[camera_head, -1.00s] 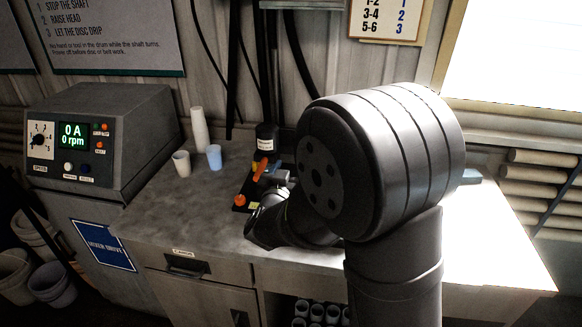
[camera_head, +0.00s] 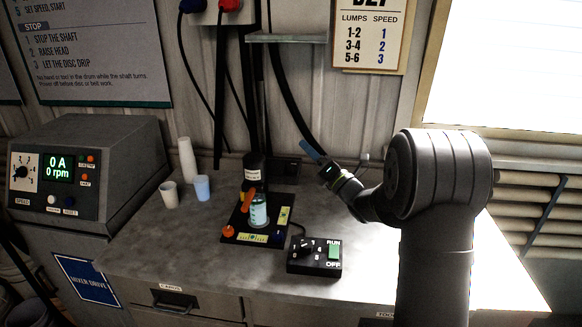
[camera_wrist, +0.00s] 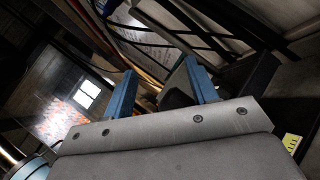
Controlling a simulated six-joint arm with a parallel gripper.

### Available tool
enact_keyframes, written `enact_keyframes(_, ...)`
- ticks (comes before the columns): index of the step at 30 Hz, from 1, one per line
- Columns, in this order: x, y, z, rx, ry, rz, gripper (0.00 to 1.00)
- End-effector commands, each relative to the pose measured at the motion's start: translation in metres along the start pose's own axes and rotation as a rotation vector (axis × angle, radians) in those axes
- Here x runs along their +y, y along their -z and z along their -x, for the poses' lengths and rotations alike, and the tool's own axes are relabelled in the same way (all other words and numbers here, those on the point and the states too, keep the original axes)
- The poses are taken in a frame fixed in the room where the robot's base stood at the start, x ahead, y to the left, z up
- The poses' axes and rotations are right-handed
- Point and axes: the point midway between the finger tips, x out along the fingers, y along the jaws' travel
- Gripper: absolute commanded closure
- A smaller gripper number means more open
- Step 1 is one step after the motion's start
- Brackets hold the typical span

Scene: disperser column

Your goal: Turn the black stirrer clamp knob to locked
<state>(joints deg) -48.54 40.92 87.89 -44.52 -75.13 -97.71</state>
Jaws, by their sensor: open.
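The stirrer stand has a black motor head (camera_head: 254,167) with a white label, an orange lever (camera_head: 246,202) and a dark base plate (camera_head: 240,236). A beaker of pale blue liquid (camera_head: 259,211) stands on the plate under the head. I cannot make out the black clamp knob for certain at this size. My gripper (camera_head: 311,150) is up and to the right of the stirrer, apart from it, with its blue fingers pointing up and left. In the wrist view its fingers (camera_wrist: 160,72) are spread, with a dark shape behind them that I cannot identify.
A black control box (camera_head: 314,256) with a dial and green RUN switch sits in front of the stirrer. Cups (camera_head: 186,175) stand left of it. The mixer drive console (camera_head: 85,170) is at far left. Cables and a shelf (camera_head: 287,38) are above. The bench's front left is clear.

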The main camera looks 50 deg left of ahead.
Motion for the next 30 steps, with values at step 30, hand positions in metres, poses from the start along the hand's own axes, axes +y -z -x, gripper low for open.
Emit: enact_keyframes(30,-0.069,0.027,0.040,0.487,-0.145,0.729,0.47)
